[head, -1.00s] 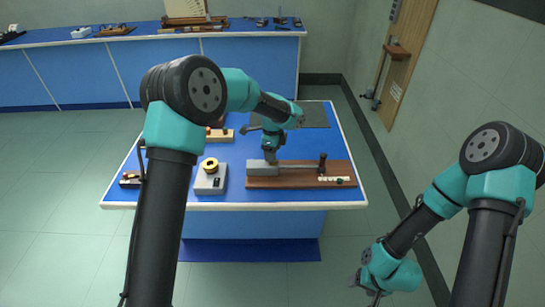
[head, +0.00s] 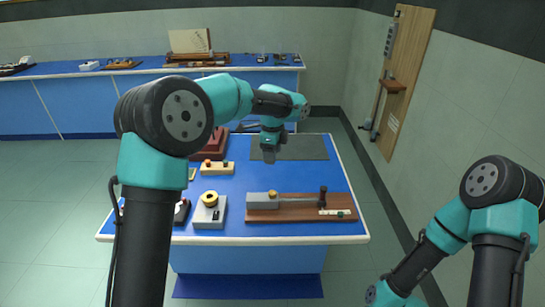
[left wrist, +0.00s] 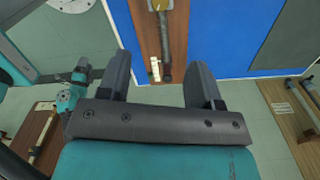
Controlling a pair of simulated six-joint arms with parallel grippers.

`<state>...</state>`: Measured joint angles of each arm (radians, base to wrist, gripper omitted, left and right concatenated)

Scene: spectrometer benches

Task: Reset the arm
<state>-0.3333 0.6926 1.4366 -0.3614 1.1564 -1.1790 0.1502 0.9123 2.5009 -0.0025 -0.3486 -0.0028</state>
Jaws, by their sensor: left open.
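My left gripper (head: 268,155) is open and empty above the blue bench, near the front of the dark mat. In the left wrist view its two fingers (left wrist: 160,80) stand apart with nothing between them. The wooden board (head: 290,214) lies on the bench, in front of and below the gripper. It carries a grey block with a yellow knob, a dark upright post, a bar and a white scale. The board also shows beyond the fingers in the left wrist view (left wrist: 178,35). My right arm is low at the right; its jaws cannot be made out.
A grey box with a yellow ring (head: 208,212) stands left of the board. A wooden block with coloured buttons (head: 217,168) and a dark red stepped block (head: 209,146) are farther back. The dark mat (head: 300,148) is bare. A wooden wall panel (head: 405,75) hangs at right.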

